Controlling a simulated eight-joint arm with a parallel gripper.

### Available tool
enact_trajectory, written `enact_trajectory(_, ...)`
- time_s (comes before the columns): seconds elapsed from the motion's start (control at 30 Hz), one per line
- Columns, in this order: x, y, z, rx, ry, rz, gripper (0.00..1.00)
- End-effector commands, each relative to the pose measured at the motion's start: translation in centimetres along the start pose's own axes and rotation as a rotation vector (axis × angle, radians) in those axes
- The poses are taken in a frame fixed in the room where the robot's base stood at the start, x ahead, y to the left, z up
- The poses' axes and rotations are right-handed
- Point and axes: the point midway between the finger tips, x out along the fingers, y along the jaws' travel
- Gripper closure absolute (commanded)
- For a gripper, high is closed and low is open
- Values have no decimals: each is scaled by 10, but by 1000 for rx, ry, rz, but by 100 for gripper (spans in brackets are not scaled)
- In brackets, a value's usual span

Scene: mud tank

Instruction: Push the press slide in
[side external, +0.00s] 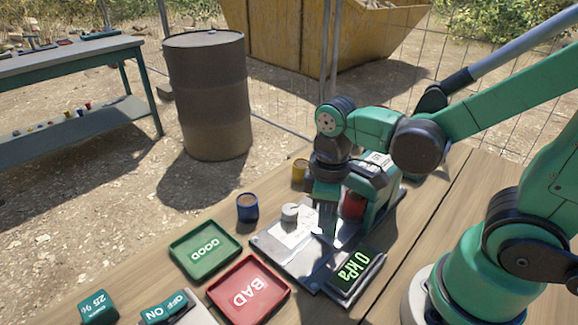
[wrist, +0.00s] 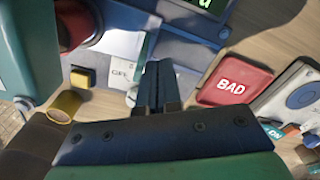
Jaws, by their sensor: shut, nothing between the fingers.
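The press is a green machine (side external: 374,180) on a pale metal base plate (side external: 270,245). A red round part (side external: 352,204) shows on its front side, and also at the upper left of the wrist view (wrist: 74,24). I cannot tell for sure which part is the slide. My gripper (side external: 326,222) points down over the plate, just left of the red part, its fingers together and empty. In the wrist view the shut fingers (wrist: 157,84) are beside a small pale cylinder, mostly hidden there. This cylinder (side external: 290,212) stands on the plate. Contact with the press is unclear.
A display (side external: 355,272) reads 0 kPa at the plate's front right. A green GOOD tray (side external: 205,268) and red BAD tray (side external: 226,298) lie to the left. An OFF/ON switch (side external: 165,307) is at front left.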

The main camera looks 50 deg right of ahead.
Motion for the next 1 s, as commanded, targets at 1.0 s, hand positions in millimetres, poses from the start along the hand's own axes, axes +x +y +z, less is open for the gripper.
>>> enact_trajectory(1.0, -46, -11, -6, 1, 0, 0, 100)
